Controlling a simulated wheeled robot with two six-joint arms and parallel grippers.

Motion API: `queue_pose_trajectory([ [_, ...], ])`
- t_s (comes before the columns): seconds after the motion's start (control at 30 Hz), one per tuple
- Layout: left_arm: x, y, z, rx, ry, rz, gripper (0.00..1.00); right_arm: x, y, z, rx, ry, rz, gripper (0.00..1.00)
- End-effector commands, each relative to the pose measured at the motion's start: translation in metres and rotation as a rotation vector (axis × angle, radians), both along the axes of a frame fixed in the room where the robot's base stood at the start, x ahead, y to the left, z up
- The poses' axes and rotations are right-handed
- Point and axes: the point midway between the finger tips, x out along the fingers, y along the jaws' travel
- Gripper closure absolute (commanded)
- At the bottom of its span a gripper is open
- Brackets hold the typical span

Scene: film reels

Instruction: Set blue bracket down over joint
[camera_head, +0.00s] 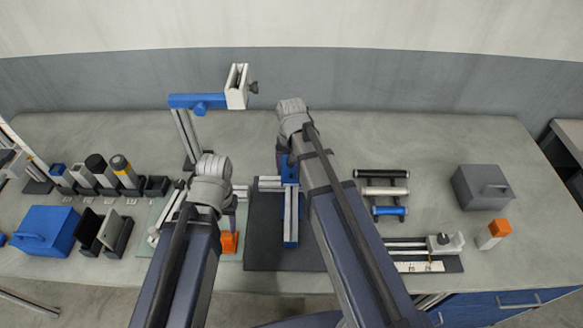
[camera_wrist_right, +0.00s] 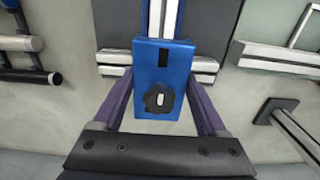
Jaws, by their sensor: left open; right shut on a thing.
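The blue bracket (camera_wrist_right: 176,66) with a black knob (camera_wrist_right: 159,98) is between the fingers of my right gripper (camera_wrist_right: 162,98), which is shut on it. In the head view the bracket (camera_head: 289,170) is partly hidden by my right arm. It lies over the place where a silver crossbar (camera_wrist_right: 115,57) meets a long rail (camera_wrist_right: 165,14), hiding the joint. I cannot tell whether it rests on the bars or hovers just above. In the head view the rail (camera_head: 291,212) has a blue end towards me. My left gripper (camera_head: 231,208) is open, above and behind an orange block (camera_head: 230,243).
A dark mat (camera_head: 262,235) lies under the rail. A blue-armed stand (camera_head: 197,101) rises behind on the left. Rollers on a rack (camera_head: 386,190), a grey box (camera_head: 482,187) and a slide with a scale (camera_head: 425,252) are on the right. Holders and a blue box (camera_head: 46,230) fill the left.

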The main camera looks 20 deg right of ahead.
Motion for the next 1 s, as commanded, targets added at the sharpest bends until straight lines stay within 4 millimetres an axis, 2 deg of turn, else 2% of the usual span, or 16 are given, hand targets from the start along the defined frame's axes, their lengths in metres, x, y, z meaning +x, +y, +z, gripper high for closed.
queue_pose_trajectory([
  [0.37, 0.0, 0.0, -0.005, 0.0, 0.0, 0.0, 0.5, 0.0, 0.0, -0.005, 0.0, 0.0, 0.0, 1.0],
  [1.0, 0.0, 0.0, -0.05, 0.0, 0.0, 0.001, 0.5, 0.0, 0.0, -0.05, 0.0, 0.0, 0.0, 1.0],
])
